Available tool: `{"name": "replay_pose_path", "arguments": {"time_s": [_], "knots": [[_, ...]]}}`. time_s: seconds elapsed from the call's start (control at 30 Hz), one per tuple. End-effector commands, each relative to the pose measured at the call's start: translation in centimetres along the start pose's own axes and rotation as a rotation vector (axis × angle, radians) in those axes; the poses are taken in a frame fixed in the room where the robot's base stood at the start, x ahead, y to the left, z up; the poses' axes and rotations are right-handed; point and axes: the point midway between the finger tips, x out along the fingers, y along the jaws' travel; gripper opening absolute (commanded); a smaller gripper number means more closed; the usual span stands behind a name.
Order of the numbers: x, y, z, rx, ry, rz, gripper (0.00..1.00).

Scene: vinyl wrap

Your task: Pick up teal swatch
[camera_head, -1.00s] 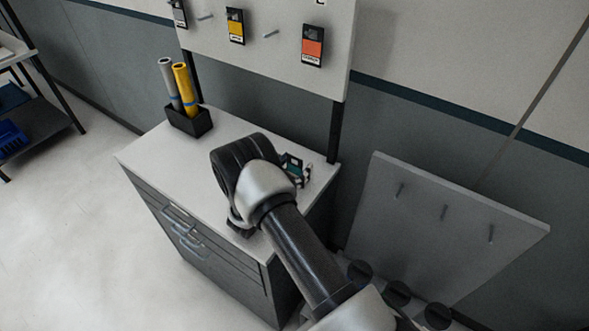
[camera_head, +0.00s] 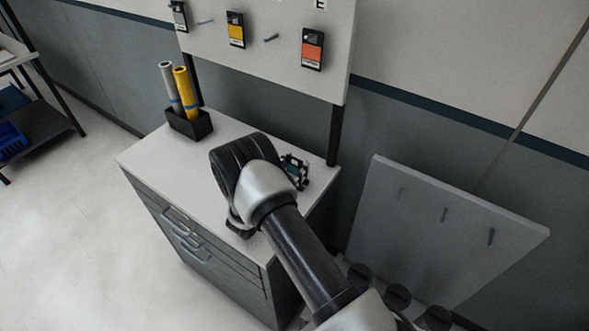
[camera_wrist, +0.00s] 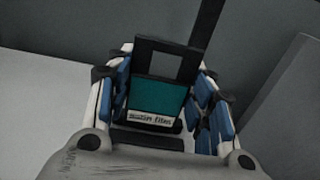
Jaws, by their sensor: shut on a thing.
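The teal swatch (camera_wrist: 157,99) shows in the wrist view as a black-framed card with a teal face, a square hole at its top and a white label reading "satin files". My gripper (camera_wrist: 160,92) is shut on it, with a blue-padded finger on each side. In the head view, my gripper (camera_head: 296,172) is at the right rear of the white cabinet top, mostly behind my wrist. Only a small part of the teal swatch (camera_head: 291,169) shows there. I cannot tell whether its lower edge touches the cabinet top.
The white-topped cabinet (camera_head: 160,158) carries a black holder (camera_head: 190,125) with a grey roll and a yellow roll. Above it, a pegboard (camera_head: 275,70) holds grey, yellow and orange swatches (camera_head: 312,48) and bare pegs. A grey panel with pegs (camera_head: 420,240) leans at the right.

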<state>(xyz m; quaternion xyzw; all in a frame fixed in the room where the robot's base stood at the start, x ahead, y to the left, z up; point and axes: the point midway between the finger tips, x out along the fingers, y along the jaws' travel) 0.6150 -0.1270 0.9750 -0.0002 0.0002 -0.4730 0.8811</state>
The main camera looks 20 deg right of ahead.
Motion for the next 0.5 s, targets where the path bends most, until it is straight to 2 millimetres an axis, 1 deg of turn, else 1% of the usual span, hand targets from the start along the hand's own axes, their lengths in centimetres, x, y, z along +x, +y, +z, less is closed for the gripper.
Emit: {"name": "replay_pose_path", "arguments": {"time_s": [0.03, 0.17, 0.4, 0.5], "knots": [[0.0, 0.0, 1.0, 0.002, -0.001, 0.0, 0.32], [0.0, 0.0, 3.6, 0.004, -0.001, 0.0, 0.32], [0.0, 0.0, 10.2, 0.005, -0.002, 0.0, 0.32], [0.0, 0.0, 12.7, 0.005, -0.002, 0.0, 0.32]]}}
